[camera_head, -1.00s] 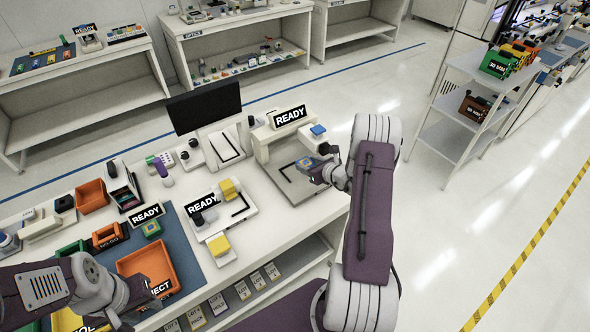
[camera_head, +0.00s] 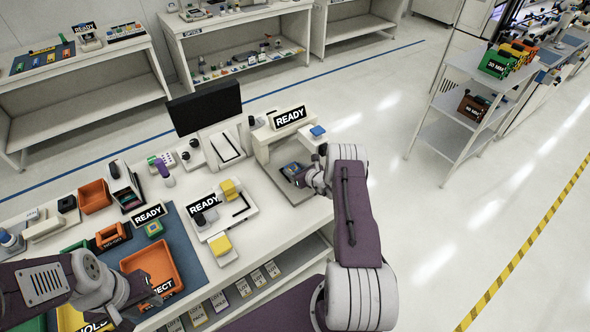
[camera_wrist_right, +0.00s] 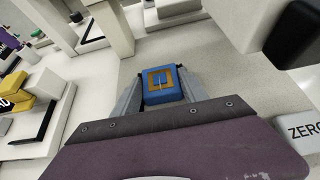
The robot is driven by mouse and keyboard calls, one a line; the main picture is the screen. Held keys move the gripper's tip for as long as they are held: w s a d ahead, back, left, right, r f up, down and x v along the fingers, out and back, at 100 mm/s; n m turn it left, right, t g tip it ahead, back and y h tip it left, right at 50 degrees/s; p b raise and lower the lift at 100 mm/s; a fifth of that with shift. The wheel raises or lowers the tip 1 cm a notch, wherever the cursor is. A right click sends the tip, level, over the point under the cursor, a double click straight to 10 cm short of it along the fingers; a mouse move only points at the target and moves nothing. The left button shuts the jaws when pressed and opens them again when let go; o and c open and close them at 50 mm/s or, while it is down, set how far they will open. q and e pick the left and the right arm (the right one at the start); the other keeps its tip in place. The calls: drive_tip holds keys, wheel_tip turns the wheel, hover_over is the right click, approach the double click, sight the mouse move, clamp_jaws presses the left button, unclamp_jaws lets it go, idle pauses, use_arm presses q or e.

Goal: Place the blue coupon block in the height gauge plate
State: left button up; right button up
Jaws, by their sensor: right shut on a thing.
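The blue coupon block (camera_head: 291,169), with an orange square outline on top, is between the fingers of my right gripper (camera_head: 300,174). The right wrist view shows the block (camera_wrist_right: 161,84) upright, with a finger of the right gripper (camera_wrist_right: 160,92) on each side. The height gauge has a grey plate (camera_head: 277,184) in front of its white post and READY sign. The block is over this plate; whether it touches the plate I cannot tell. My left gripper (camera_head: 122,304) is at the lower left, over the near bench area, and its fingers are unclear.
A white stand with a blue top (camera_head: 318,131) is beside the gauge at the right. A white fixture with yellow blocks (camera_head: 226,205) is to the left. An orange bin (camera_head: 152,263) and a dark monitor (camera_head: 204,108) are also on the bench.

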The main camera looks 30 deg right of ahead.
drive_tip(key=shift+f, duration=0.15)
drive_tip(key=o, duration=1.4)
